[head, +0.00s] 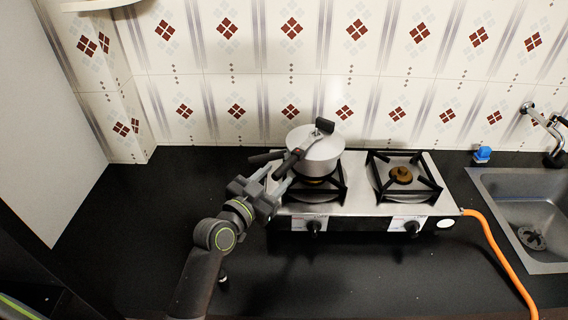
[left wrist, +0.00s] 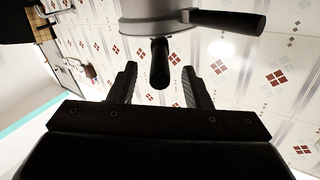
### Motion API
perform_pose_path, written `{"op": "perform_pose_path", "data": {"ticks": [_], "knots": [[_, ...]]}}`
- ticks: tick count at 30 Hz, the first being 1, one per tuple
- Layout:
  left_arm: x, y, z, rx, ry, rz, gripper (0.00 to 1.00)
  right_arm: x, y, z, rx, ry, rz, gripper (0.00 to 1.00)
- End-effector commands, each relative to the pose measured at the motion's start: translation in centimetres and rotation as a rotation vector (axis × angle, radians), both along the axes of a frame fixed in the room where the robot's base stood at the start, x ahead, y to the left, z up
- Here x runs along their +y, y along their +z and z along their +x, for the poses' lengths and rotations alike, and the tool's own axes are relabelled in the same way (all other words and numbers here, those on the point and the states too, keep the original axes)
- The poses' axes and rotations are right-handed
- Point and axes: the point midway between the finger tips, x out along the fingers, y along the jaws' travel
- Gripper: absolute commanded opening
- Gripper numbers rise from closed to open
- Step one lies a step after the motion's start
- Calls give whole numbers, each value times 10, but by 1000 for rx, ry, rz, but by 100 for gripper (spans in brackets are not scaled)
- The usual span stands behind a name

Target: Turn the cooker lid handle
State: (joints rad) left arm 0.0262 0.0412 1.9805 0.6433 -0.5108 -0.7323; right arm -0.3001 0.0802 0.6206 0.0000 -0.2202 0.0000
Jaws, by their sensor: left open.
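The grey cooker (head: 316,158) sits on the left burner of the stove, its lid on top. The black lid handle (head: 289,163), with a small red mark, points toward the lower left. A second black handle (head: 265,158) sticks out to the left from the cooker's side. My left gripper (head: 281,182) is open at the outer end of the lid handle. In the left wrist view, a black handle (left wrist: 160,62), which looks to be the lid handle, points between the open fingers with gaps on both sides; another handle (left wrist: 228,20) is off to the right. My right gripper is not in view.
The steel stove (head: 361,200) has an empty right burner (head: 401,175) and two front knobs. An orange hose (head: 497,255) runs from its right side past the sink (head: 530,213). A tiled wall (head: 290,60) stands close behind. The black counter (head: 130,220) is clear at left.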

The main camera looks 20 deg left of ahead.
Motion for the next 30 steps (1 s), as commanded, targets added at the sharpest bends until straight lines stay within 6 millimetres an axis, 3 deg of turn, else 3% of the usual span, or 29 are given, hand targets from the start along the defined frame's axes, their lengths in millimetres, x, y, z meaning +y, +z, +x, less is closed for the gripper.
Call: {"op": "perform_pose_path", "data": {"ticks": [3, 9, 21, 30], "knots": [[-6, 2, 19, 1, -1, -2, 44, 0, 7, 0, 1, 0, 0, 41], [-12, 1, 37, 0, -1, -1, 44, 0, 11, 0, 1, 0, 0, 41], [-13, 0, 43, 0, 0, 0, 44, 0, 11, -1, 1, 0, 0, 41], [-13, 0, 42, 1, 0, 0, 6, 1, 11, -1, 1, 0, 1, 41]]}}
